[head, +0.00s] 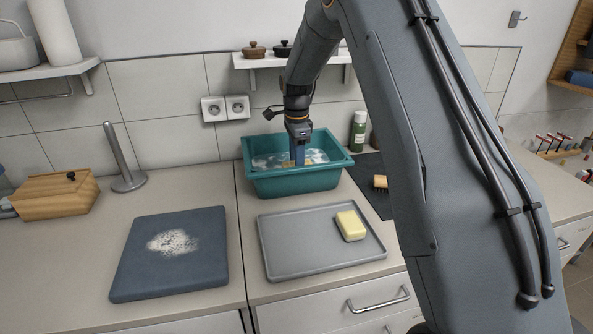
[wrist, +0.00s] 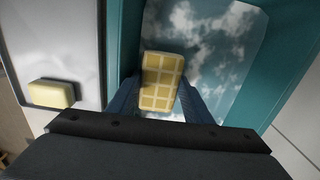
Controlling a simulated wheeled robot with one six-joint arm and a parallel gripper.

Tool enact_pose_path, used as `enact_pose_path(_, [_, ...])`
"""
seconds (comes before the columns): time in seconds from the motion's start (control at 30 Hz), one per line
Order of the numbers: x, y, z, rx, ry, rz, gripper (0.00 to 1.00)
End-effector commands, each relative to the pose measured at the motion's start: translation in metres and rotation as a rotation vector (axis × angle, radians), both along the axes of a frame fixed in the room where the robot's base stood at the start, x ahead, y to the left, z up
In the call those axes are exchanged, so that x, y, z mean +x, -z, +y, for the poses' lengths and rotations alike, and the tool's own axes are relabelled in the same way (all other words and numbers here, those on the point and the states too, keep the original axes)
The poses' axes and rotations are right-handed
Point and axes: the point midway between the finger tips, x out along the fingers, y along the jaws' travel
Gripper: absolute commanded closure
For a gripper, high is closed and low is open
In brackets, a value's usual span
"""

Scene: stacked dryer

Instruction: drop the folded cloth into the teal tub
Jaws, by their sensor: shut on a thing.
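The teal tub (head: 292,182) stands at the back of the counter, with cloudy, foamy-looking liquid inside. In the wrist view the tub (wrist: 285,50) spans the upper middle and right. My gripper (head: 297,158) points down over the tub, its fingers inside the rim outline. In the wrist view my gripper (wrist: 160,100) is shut on the folded cloth (wrist: 163,82), a yellow piece with a pale grid. The cloth appears over the liquid; I cannot tell whether it touches it. In the head view the cloth is mostly hidden by the fingers.
A grey tray (head: 290,262) with a yellow sponge-like block (head: 351,226) lies in front of the tub. A blue-grey board (head: 180,275) with a white powdery patch lies left. A shelf (head: 262,60) hangs above.

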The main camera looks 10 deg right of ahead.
Motion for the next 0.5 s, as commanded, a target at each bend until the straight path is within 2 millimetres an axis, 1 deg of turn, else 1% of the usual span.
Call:
enact_pose_path(0.3, [0.0, 0.034, 0.0, 0.0, 0.0, 0.0, 0.75])
enact_pose_path(0.5, [0.0, 0.037, 0.0, 0.0, 0.0, 0.0, 0.75])
